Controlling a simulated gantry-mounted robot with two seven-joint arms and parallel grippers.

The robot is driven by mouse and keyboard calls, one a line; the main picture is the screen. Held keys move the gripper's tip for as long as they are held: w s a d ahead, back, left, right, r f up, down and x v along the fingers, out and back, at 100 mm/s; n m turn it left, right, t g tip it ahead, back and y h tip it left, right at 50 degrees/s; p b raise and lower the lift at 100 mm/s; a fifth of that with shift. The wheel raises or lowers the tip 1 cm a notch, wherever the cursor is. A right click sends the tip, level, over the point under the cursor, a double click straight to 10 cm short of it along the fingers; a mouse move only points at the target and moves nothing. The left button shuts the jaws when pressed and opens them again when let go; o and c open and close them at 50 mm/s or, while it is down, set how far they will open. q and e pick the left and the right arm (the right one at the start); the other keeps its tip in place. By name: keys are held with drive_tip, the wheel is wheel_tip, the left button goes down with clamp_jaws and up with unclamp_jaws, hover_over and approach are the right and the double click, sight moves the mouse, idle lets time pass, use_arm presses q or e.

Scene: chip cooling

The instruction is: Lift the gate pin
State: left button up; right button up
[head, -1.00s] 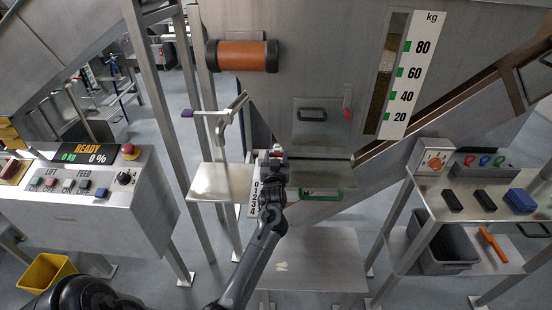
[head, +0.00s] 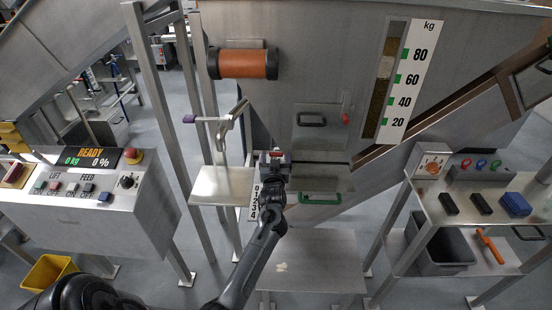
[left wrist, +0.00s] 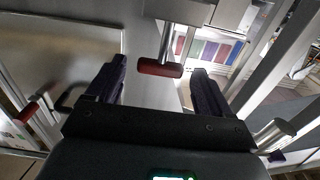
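A red T-shaped handle on a metal rod, which looks like the gate pin (left wrist: 160,68), shows in the left wrist view between and slightly beyond my fingertips. A small red part of it (head: 277,153) shows in the head view at my gripper, mostly hidden. My left gripper (head: 275,158) is open. In the left wrist view its two purple fingers (left wrist: 157,82) stand on either side of the red handle, with gaps to it. My right gripper is not in view.
A hatch with a black handle (head: 311,119) and a red knob (head: 346,118) is above right of my gripper. A metal tray (head: 222,186) is to its left, a green handle (head: 320,198) to its right. A control box (head: 90,205) stands left, a tool shelf (head: 465,215) right.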

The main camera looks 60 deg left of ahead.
use_arm(q)
drive_tip(key=shift+d, duration=0.1)
drive_tip(key=shift+s+d, duration=0.2)
drive_tip(key=shift+d, duration=0.05)
drive_tip(key=p+v, duration=0.1)
drive_tip(key=v, duration=0.9)
drive_tip(key=shift+p, duration=0.3)
drive_tip(key=shift+r, duration=0.1)
drive_tip(key=shift+c, duration=0.5)
